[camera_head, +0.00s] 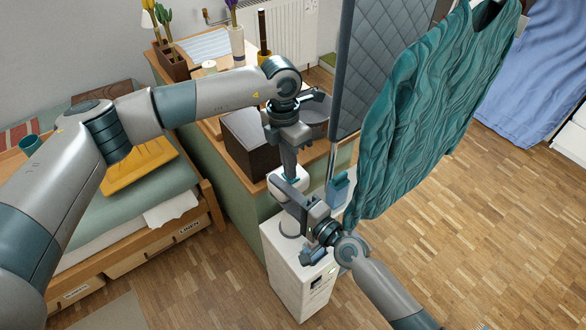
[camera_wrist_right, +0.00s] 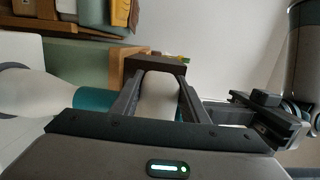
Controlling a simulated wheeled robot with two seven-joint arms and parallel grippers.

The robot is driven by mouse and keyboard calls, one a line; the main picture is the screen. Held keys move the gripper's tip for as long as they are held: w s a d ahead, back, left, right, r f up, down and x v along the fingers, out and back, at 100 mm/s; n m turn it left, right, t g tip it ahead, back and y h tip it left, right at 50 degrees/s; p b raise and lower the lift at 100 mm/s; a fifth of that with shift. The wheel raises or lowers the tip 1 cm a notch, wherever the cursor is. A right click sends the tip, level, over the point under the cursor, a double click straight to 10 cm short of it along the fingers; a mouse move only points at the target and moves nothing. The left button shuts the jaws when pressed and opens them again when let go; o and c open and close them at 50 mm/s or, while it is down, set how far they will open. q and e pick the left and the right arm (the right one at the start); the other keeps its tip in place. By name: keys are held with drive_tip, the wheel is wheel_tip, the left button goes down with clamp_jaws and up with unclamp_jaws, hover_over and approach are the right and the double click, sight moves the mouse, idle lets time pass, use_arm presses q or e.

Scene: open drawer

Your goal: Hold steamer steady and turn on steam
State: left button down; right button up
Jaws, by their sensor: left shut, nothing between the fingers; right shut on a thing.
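The white steamer (camera_head: 290,278) stands on the wood floor, with a small green light on its front. My right gripper (camera_head: 286,194) is shut on a white rounded part of the steamer. In the right wrist view that white part (camera_wrist_right: 158,98) sits between the two fingers, with a teal section (camera_wrist_right: 95,98) beside it. My left gripper (camera_head: 290,172) points down, shut and empty, with its tips just over or at the white part near my right fingers. I cannot tell whether they touch. A teal sweater (camera_head: 430,115) hangs to the right.
A grey quilted board (camera_head: 380,62) stands behind the sweater. A teal holder (camera_head: 338,190) is beside the pole. A dark brown box (camera_head: 247,140) and plants stand on the cabinet behind. A bed (camera_head: 90,235) is at left. The floor (camera_head: 480,240) at right is clear.

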use_arm(q)
drive_tip(key=shift+r, duration=0.2)
idle(0.3)
wheel_tip(320, 180, up, 14)
drive_tip(key=w+a, duration=0.1)
drive_tip(key=shift+w+f, duration=0.15)
drive_tip(key=shift+w, duration=0.1)
idle(0.5)
drive_tip(key=shift+s+d, duration=0.5)
drive_tip(key=shift+s, duration=0.15)
drive_tip(key=f, duration=0.4)
drive_tip(key=s+f, duration=0.1)
drive_tip(key=f, duration=0.4)
drive_tip(key=d+f, duration=0.1)
drive_tip(key=f, duration=0.3)
drive_tip(key=shift+s+f, duration=0.15)
drive_tip(key=shift+f, duration=0.25)
